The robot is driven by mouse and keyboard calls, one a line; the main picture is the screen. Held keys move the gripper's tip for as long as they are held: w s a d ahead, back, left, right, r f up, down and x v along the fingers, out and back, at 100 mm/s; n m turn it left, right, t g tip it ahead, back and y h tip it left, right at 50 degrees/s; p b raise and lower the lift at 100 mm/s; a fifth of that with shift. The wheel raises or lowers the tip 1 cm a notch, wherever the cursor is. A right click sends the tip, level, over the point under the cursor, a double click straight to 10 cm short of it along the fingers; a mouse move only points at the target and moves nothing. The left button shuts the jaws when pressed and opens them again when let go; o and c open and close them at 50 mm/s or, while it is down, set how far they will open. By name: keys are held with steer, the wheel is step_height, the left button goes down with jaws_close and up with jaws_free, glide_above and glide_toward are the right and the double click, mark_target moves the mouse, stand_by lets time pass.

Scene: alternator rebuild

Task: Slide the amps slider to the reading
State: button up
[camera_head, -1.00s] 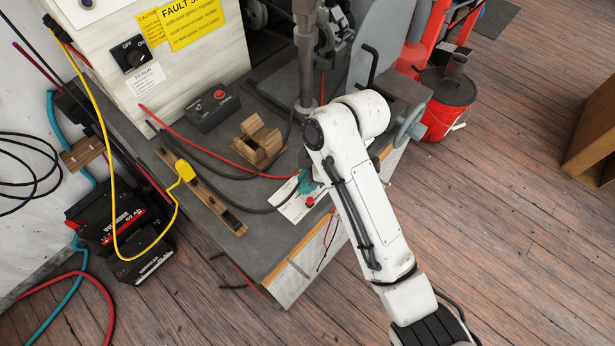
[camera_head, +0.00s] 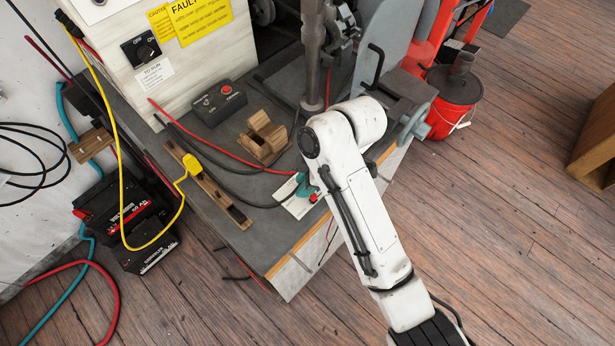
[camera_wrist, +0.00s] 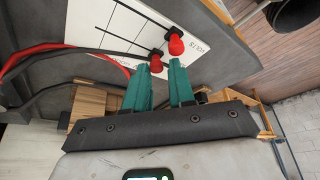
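A white card (camera_head: 297,208) with a printed black grid lies on the bench near its front edge. In the wrist view the card (camera_wrist: 100,17) carries two red slider knobs on dark strips. The upper right knob (camera_wrist: 176,41) is beside the upside-down word VOLTS. In the head view my gripper (camera_head: 307,187) is over the card, partly hidden by my arm.
A wooden block (camera_head: 264,138), a black box with a red button (camera_head: 220,101) and a wooden strip with a yellow connector (camera_head: 205,188) share the bench. Red and black cables cross it near the card. A vise (camera_head: 402,95) stands to the right. Open floor lies in front.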

steer(key=shift+d+r, duration=0.15)
steer(key=shift+r, duration=0.35)
steer(key=p+v, duration=0.4)
steer(key=v, duration=0.5)
steer(key=shift+d+r, duration=0.15)
steer(key=shift+r, duration=0.2)
